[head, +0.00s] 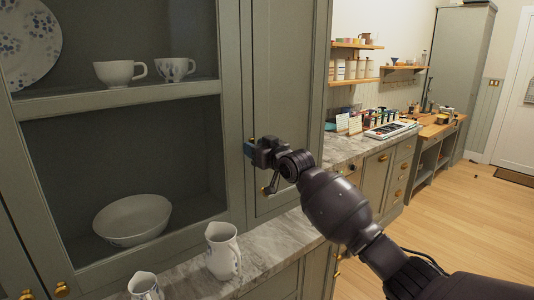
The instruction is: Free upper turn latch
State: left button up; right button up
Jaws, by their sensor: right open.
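My right gripper (249,149) is open at the edge of the narrow green cabinet door (287,85). A small brass piece (252,140), which looks like the upper turn latch, shows just above the fingertips. The gripper hides most of it, so I cannot tell whether the fingers touch it or which way it is turned. A second brass fitting (265,190) shows lower on the same door, below the gripper. The narrow door looks shut. My left gripper is not in view.
A white pitcher (223,250) and a smaller jug (145,287) stand on the marble counter (285,239) below. The left shelves hold a white bowl (133,219), cups (120,72) and a patterned plate (28,42). Open wooden floor (452,230) lies to the right.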

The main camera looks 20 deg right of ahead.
jog(key=v, duration=1)
jog(key=shift+s, duration=0.15)
jog(key=shift+d, duration=0.1)
jog(key=shift+r, duration=0.15)
